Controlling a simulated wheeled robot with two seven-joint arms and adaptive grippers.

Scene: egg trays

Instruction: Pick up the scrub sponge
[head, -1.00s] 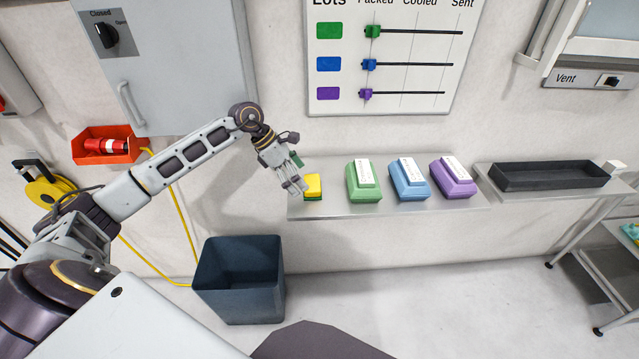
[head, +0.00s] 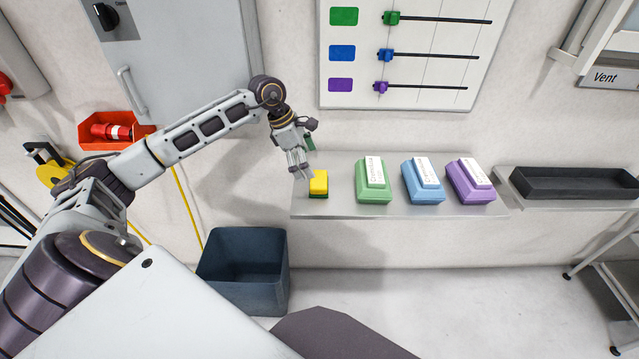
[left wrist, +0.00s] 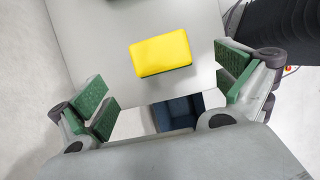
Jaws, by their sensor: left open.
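The scrub sponge (head: 318,183) is yellow on top with a dark green underside. It lies near the left end of the metal shelf (head: 338,207). My left gripper (head: 301,176) is just above and to the left of the sponge in the head view. In the left wrist view the sponge (left wrist: 161,54) lies flat ahead of the open fingers, a little left of the middle between their green pads. The left gripper (left wrist: 165,90) is open and empty, with a gap to the sponge. My right gripper is not in view.
Green (head: 373,188), blue (head: 422,190) and purple (head: 470,188) egg cartons with white labels stand on the shelf, right of the sponge. A dark tray (head: 575,184) is further right. A dark blue bin (head: 243,272) stands on the floor below the shelf's left end.

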